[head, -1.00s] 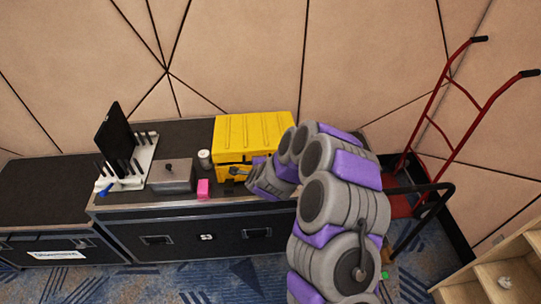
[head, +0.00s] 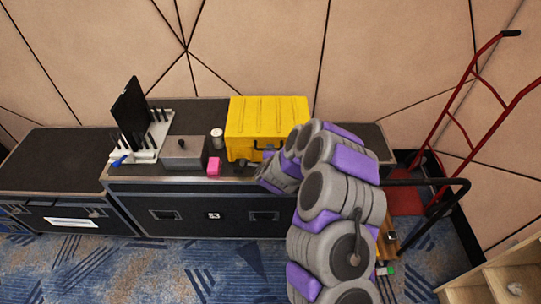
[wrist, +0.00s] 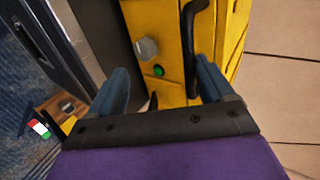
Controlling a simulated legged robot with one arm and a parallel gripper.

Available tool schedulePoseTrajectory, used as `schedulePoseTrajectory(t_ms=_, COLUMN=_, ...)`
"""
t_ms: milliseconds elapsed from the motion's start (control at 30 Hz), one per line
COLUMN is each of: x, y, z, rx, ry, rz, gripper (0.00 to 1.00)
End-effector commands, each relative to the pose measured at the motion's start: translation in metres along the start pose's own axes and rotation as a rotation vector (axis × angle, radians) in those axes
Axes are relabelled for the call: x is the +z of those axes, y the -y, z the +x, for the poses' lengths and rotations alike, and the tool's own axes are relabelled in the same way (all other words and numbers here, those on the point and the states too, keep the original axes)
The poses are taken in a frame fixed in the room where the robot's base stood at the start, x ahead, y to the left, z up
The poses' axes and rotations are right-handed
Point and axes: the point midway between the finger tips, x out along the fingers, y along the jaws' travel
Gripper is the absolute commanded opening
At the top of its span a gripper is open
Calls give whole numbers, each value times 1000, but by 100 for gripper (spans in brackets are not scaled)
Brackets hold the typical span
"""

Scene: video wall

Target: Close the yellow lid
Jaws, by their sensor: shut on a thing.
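The yellow case (head: 267,122) stands on the black flight case, with its ribbed yellow lid on top. The lid looks down or nearly down; I cannot tell whether its front edge is fully seated. My gripper (head: 243,163) is low at the case's front, left of the middle. In the wrist view, my gripper's two fingers (wrist: 162,66) sit either side of a part of the yellow case (wrist: 172,30), shut on it; the exact contact is unclear. A black handle (wrist: 193,45), a grey knob (wrist: 146,48) and a green button (wrist: 159,71) show on the case. My arm hides its front right corner.
A red hand truck (head: 462,130) stands at right.

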Motion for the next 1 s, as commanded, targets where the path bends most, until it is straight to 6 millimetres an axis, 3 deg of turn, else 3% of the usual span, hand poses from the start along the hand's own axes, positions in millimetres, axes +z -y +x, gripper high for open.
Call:
schedulePoseTrajectory(t_ms=33, x=0, y=-10, z=0, rx=19, ry=1, rz=3, gripper=57)
schedulePoseTrajectory(t_ms=500, x=0, y=-3, z=-4, rx=4, ry=0, rz=3, gripper=40)
schedulePoseTrajectory(t_ms=833, x=1, y=-2, z=-8, rx=2, ry=1, rz=3, gripper=39)
schedulePoseTrajectory(t_ms=1000, x=2, y=-2, z=-24, rx=3, ry=3, rz=4, gripper=40)
